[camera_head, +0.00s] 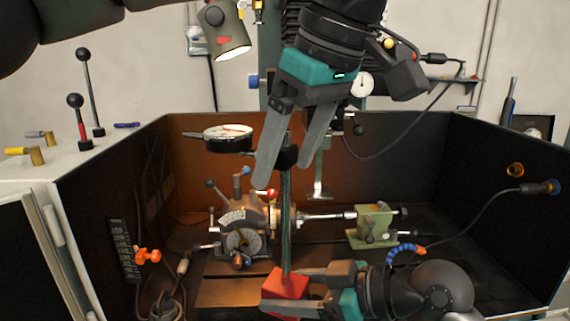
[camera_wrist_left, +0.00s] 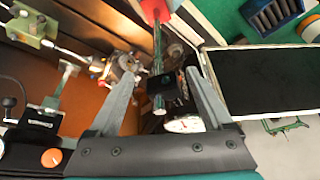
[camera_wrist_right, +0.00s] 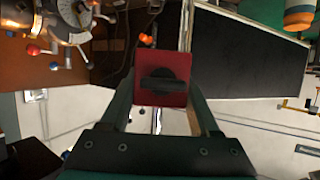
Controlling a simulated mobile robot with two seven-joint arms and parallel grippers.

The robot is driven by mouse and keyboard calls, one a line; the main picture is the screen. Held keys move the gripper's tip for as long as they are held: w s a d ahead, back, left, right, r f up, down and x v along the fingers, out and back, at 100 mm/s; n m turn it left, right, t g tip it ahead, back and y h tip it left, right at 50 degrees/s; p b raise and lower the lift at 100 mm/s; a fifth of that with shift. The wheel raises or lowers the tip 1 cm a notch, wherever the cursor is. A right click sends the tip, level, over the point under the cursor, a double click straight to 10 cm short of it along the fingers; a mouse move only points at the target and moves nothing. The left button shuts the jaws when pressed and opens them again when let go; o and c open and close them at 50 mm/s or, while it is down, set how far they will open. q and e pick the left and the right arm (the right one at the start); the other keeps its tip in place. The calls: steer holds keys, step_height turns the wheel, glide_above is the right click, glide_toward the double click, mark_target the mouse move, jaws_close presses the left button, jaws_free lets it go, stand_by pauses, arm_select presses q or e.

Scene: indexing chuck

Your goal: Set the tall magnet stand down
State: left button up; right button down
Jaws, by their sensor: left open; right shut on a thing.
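The tall magnet stand has a red block base (camera_head: 283,280), a slim upright post (camera_head: 286,215), a black clamp near the top and a white-faced dial (camera_head: 228,132) out to the left. My right gripper (camera_head: 285,289) is shut on the red base, which also shows in the right wrist view (camera_wrist_right: 160,62) between the fingers, with a dark round patch on its face. My left gripper (camera_head: 284,176) is open near the post's upper part. In the left wrist view the post (camera_wrist_left: 158,48) and clamp lie between its spread fingers; contact cannot be told.
Behind the stand are an indexing head (camera_head: 243,222) with levers and a green tailstock (camera_head: 372,225) on the machine bed. Dark enclosure walls (camera_head: 500,165) surround them. A lamp (camera_head: 224,30) hangs at top left. A blue-jointed hose (camera_head: 405,250) arches near my right wrist.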

arm_select(q)
steer(key=shift+w+a+f, duration=0.2)
steer(key=shift+f, duration=0.45)
arm_select(e)
steer(key=shift+r, duration=0.2)
arm_select(q)
steer(key=shift+c, duration=0.3)
steer(key=shift+d, duration=0.1)
jaws_close()
arm_select(e)
steer(key=shift+a, duration=0.1)
steer(key=shift+s, duration=0.1)
arm_select(q)
steer(key=shift+r, duration=0.15)
arm_select(e)
steer(key=shift+c, duration=2.1)
jaws_free()
steer(key=o, duration=0.4)
steer(key=shift+f, duration=0.15)
